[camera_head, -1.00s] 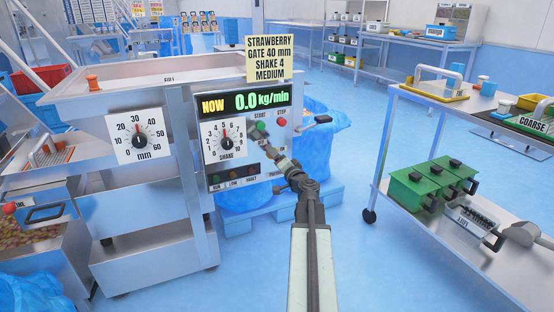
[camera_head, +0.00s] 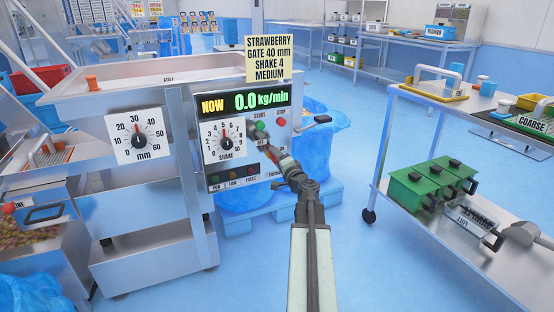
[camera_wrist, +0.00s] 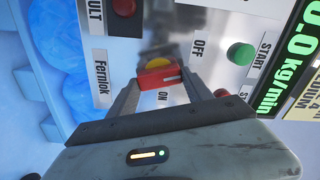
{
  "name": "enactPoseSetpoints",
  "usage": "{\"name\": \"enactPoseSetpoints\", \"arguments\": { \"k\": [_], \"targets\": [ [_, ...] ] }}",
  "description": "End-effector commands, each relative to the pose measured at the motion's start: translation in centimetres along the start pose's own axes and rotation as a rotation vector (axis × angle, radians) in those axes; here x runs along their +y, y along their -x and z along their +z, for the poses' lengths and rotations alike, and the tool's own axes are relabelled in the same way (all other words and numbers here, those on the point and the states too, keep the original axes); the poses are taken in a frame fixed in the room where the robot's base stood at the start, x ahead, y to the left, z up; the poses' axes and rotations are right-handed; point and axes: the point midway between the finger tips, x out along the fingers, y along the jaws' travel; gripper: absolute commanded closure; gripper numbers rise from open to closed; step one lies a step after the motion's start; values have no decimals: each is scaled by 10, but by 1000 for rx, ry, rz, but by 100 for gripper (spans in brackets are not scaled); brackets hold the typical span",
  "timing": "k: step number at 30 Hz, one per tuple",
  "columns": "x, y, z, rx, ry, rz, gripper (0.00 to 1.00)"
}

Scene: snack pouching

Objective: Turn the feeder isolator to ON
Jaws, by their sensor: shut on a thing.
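The feeder isolator (camera_wrist: 157,78) shows in the wrist view as a red handle with a yellow part behind it, on the grey panel. An OFF label (camera_wrist: 198,47) is to its upper right and an ON label (camera_wrist: 162,97) just below it. My gripper (camera_wrist: 160,77) is shut on the red handle, one finger at each end. The handle lies roughly left to right in this view; which label it points to I cannot tell. In the head view my gripper (camera_head: 265,144) reaches the control panel (camera_head: 240,170), and it and the wrist hide the isolator.
A green START button (camera_wrist: 241,54) is close beside the isolator; a red STOP button (camera_head: 281,122) is near it on the panel. Below are small indicator lights. A blue-lined bin (camera_head: 325,150) stands behind the machine. The floor between machine and right-hand cart (camera_head: 415,205) is clear.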

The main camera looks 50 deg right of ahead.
Motion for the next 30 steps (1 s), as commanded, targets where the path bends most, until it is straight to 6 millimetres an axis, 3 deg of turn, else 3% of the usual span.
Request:
{"name": "enactPoseSetpoints", "arguments": {
  "k": [30],
  "targets": [
    [3, 1, 1, 1, -955, 0, 82]
  ]
}}
